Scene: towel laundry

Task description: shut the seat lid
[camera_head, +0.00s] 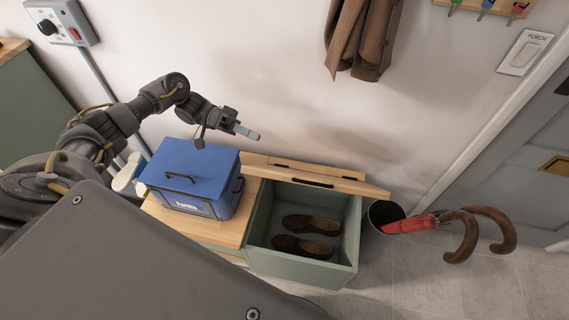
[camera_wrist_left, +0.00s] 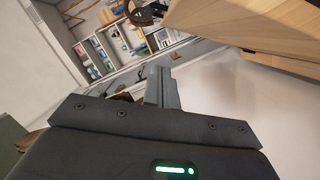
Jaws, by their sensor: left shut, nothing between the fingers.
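The seat lid (camera_head: 345,185) is a light wood panel with a dark handle (camera_head: 312,183). It stands raised at the back of the green bench box (camera_head: 300,268), so the compartment is open. Two brown shoes lie inside, one of them the rear shoe (camera_head: 311,224). My left gripper (camera_head: 247,133) is above and left of the lid, near the wall, apart from it and empty. Its closed fingers also show in the left wrist view (camera_wrist_left: 162,86). Light wood (camera_wrist_left: 262,28) fills that view's upper right; I cannot tell which part it is. My right gripper is not in view.
A blue lidded box (camera_head: 190,180) stands on the wooden bench top left of the open compartment. A bin (camera_head: 384,212) with a red umbrella (camera_head: 410,224) stands close to the right. A brown coat (camera_head: 362,38) hangs on the wall above.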

